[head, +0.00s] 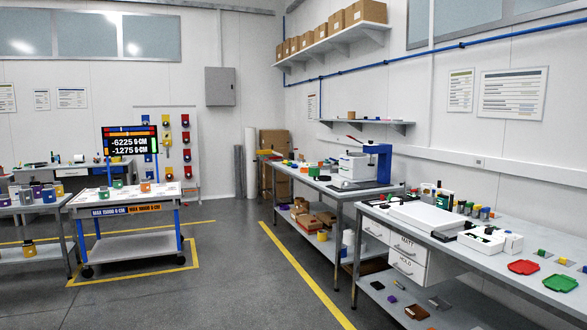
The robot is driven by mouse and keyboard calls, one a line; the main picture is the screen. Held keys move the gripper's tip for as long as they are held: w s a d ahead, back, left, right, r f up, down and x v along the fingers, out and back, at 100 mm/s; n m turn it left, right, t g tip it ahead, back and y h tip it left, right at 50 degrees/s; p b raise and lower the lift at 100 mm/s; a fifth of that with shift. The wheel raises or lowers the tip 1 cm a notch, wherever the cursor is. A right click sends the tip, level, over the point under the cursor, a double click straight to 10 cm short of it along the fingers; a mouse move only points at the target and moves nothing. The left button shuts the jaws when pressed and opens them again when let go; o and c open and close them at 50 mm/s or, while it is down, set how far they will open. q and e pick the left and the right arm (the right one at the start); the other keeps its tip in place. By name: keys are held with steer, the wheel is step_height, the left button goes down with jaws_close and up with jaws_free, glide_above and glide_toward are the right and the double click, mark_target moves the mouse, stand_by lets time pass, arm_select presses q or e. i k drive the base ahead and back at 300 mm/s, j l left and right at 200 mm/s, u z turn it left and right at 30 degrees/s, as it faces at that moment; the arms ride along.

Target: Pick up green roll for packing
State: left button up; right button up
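I cannot pick out a green roll for certain. Small green items show in several places: a green piece (117,184) on the wheeled cart, a green block (442,203) on the near right bench, and more small green pieces on the right benches. They are too small to tell their shape. Neither of my grippers is in view.
The wheeled cart (139,245) with a display (130,140) stands at left inside yellow floor lines. The right benches hold a white flat box (425,215), a red tray (524,267) and a green tray (560,283). The grey floor (240,280) between is clear.

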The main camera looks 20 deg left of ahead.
mark_target(314, 171)
steer(key=i+j+u, duration=0.2)
steer(key=i, duration=0.2)
steer(key=i+j+u, duration=0.2)
steer(key=i, duration=0.2)
steer(key=i+u, duration=0.3)
steer(key=i, duration=3.9)
steer(key=i+j, duration=0.15)
steer(key=i, duration=1.95)
steer(key=l+z, duration=0.05)
steer(key=l, duration=0.1)
